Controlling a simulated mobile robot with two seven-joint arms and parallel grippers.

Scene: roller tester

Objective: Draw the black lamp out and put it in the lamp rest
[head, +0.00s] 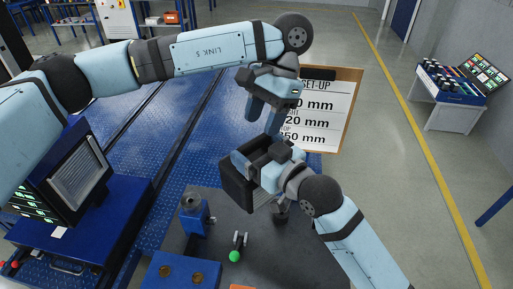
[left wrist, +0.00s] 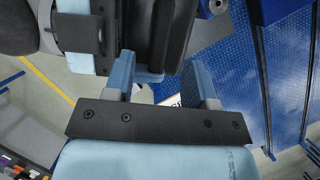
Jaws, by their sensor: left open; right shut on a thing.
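The black lamp (head: 237,188), a black box-like body, is held up over the dark table in the head view. My right gripper (head: 256,170) is shut on it and partly covers it. My left gripper (head: 264,115) is open and empty, just above the lamp and right gripper, with its fingers pointing down. In the left wrist view, the open left fingers (left wrist: 162,75) face the black lamp (left wrist: 178,35), which shows beyond them. Part of my right gripper (left wrist: 82,32) shows at the upper left there. I cannot tell which thing is the lamp rest.
The dark table (head: 180,240) below carries a blue post (head: 195,218), a green-knobbed lever (head: 235,254) and a blue block with two holes (head: 180,272). A set-up board (head: 340,105) stands behind the grippers. A monitor (head: 78,180) stands left.

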